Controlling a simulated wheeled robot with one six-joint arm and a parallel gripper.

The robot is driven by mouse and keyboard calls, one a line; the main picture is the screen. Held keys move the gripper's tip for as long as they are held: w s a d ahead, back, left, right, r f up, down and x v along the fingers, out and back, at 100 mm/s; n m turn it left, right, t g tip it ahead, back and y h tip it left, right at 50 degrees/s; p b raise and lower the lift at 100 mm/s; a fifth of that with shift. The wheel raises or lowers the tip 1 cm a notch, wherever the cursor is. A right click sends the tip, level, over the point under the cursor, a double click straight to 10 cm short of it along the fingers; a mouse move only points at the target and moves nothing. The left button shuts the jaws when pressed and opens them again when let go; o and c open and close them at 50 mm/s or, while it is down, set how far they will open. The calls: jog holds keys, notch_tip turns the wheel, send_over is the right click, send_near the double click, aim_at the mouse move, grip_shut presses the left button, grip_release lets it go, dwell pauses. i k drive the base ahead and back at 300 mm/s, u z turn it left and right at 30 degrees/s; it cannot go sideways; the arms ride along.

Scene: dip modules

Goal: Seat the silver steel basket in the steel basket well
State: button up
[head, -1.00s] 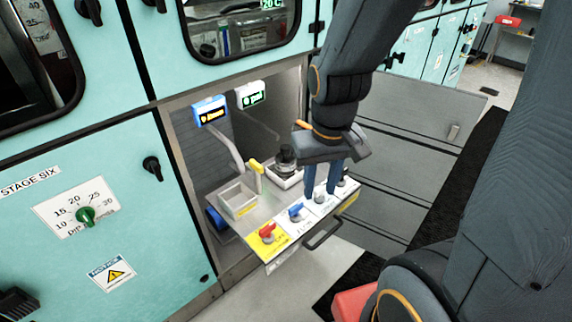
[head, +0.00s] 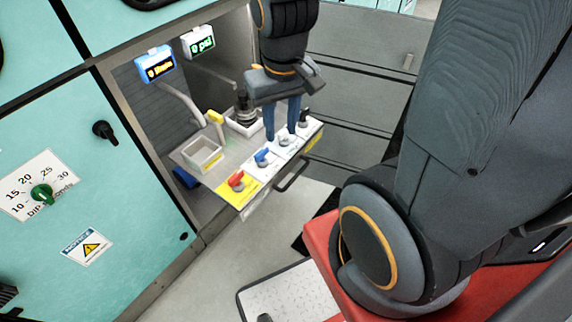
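My gripper (head: 282,136) points down over the front valve panel of the pulled-out module. Its two blue fingers are apart, with nothing visible between them, and their tips are near a pale valve handle (head: 284,141). Whether they touch it I cannot tell. A square, pale, open-topped well (head: 203,158) sits at the left of the module and looks empty. A second well (head: 240,128) sits behind the gripper, with a dark cylindrical part (head: 245,107) standing in it. I cannot clearly make out a silver steel basket, or which well is the steel basket well.
A red-handled valve (head: 237,182), a blue-handled valve (head: 262,157) and a black-knobbed valve (head: 304,120) line the panel. A drawer handle (head: 294,172) projects in front. A yellow-tipped lever (head: 216,117) and two displays (head: 155,66) (head: 199,42) stand behind. Cabinet walls enclose the module's rear.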

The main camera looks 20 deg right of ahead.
aim_at(202, 156)
jog(key=u, duration=0.15)
jog(key=k, duration=0.45)
jog(key=u, duration=0.6)
jog(key=k, duration=0.85)
jog(key=z, duration=0.35)
jog(key=i, duration=0.55)
jog(key=z, duration=0.95)
jog(key=i, duration=0.7)
jog(key=u, duration=0.5)
jog(key=i, duration=0.75)
jog(key=u, duration=0.6)
